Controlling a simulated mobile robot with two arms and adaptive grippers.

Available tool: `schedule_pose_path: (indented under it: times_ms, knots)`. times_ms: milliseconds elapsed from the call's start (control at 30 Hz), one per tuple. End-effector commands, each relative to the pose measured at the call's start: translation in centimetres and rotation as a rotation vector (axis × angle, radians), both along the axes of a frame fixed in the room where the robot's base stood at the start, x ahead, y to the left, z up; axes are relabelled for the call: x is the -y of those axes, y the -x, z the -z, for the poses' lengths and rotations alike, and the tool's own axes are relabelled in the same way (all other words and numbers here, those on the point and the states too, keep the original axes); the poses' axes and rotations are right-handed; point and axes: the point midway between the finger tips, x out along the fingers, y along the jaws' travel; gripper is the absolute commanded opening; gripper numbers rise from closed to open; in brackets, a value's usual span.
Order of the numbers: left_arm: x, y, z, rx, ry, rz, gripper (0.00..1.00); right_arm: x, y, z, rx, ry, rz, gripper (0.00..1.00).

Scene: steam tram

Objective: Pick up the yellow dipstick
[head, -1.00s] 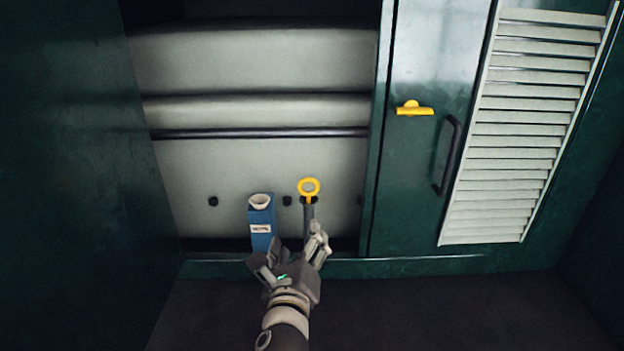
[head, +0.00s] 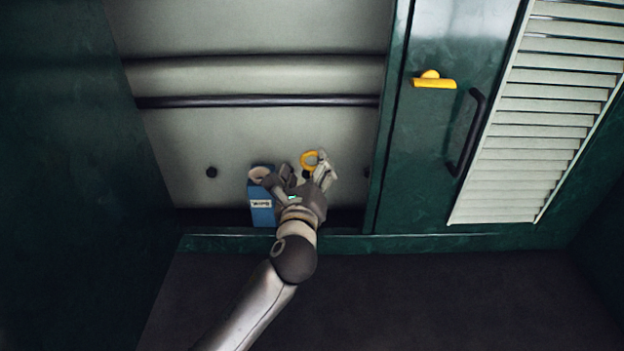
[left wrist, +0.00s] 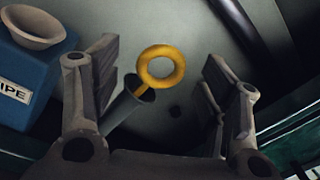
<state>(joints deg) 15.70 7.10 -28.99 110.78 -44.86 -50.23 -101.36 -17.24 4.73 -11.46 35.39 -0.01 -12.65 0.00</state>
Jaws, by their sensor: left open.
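The yellow dipstick shows its ring handle (head: 309,160) in the head view, in front of the pale grey panel. In the left wrist view the yellow ring (left wrist: 161,66) stands on a short yellow stem that goes into a dark grey tube (left wrist: 128,106). My left gripper (head: 306,172) is open, and its fingers (left wrist: 165,95) stand on either side of the ring and tube. The ring appears apart from both fingers. In the head view the gripper hides the tube and the stem. My right gripper is not in view.
A blue box (head: 262,205) with a pale funnel mouth and a label reading "WIPE" in the left wrist view stands just left of my gripper. A green door with a yellow latch (head: 434,81) and dark handle (head: 465,133) is on the right. Dark floor lies in front.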

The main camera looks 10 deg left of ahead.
Motion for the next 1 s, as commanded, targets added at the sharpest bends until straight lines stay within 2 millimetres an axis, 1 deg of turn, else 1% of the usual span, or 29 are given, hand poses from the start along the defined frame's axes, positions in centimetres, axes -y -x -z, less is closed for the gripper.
schedule_pose_path:
  times_ms: [33, 100, 300, 433, 667, 1000]
  knots:
    - [0.0, -0.7, -0.3, 0.000, 0.000, -0.001, 0.69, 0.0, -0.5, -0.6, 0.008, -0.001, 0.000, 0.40]
    - [0.1, -1.6, -0.4, 0.000, 0.002, 0.000, 0.69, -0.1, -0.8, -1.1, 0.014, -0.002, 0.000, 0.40]
    - [-0.1, -3.8, -0.2, 0.000, 0.001, 0.000, 0.69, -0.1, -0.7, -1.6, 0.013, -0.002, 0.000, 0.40]
    - [-0.2, -4.3, -0.1, 0.001, 0.002, 0.001, 0.69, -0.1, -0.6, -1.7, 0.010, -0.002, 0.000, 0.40]
    - [-0.2, -4.4, 0.0, 0.001, 0.002, 0.002, 0.69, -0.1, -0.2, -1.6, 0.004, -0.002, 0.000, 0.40]
    - [-0.2, -4.3, 0.0, 0.001, 0.001, 0.001, 0.25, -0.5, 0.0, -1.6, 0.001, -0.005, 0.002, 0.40]
